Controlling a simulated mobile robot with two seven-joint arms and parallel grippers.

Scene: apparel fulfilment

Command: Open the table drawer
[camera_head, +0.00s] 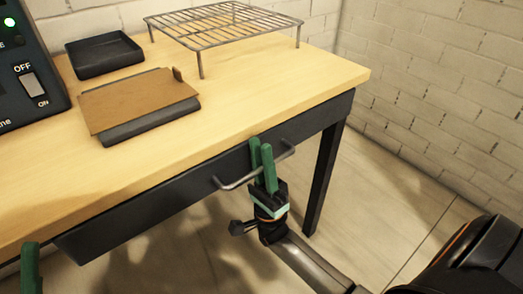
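The wooden table (262,82) has a dark drawer front (185,193) under its top, and it looks flush with the table frame. A grey bar handle (229,185) sticks out from the drawer front. My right gripper (262,148) comes from below with its green fingers pointing up at the handle. The fingers are close together, one on the drawer side of the bar and one on the outer side, and look shut on it. Only one green finger of my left gripper (30,270) shows at the lower left edge.
On the table are a wire rack (225,25), a black tray (103,55), a brown cardboard piece (135,98) on another dark tray, and a dark machine with an OFF/ON switch (30,82). A table leg (323,175) stands right of the handle. Brick walls are behind and right.

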